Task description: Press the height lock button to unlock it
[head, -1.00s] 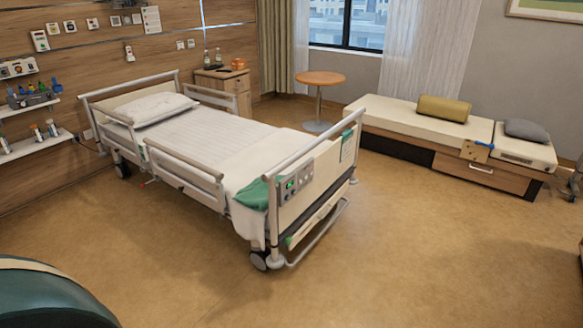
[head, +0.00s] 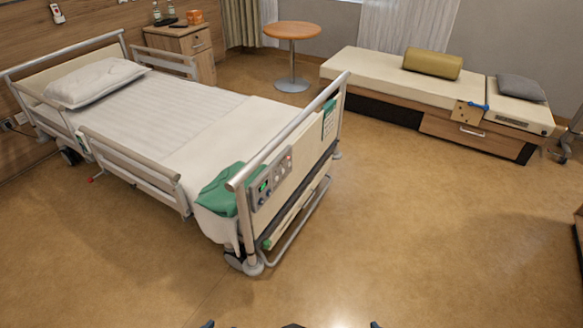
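A hospital bed (head: 205,135) stands at the left and middle of the head view. A grey control panel (head: 271,183) is set in the outer face of its foot board (head: 300,172). The panel has a small lit green display (head: 264,187) and several small buttons and knobs. Their labels are too small to read, so I cannot tell which one is the height lock button or its state. Neither of my grippers can be made out; only small dark tips show at the bottom edge.
A green cloth (head: 218,192) lies over the bed's near corner. A low bench (head: 392,78) with an olive bolster (head: 433,63) and grey cushion (head: 521,88) stands at the back right. A round table (head: 293,32) stands behind the bed. The floor in front and right is clear.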

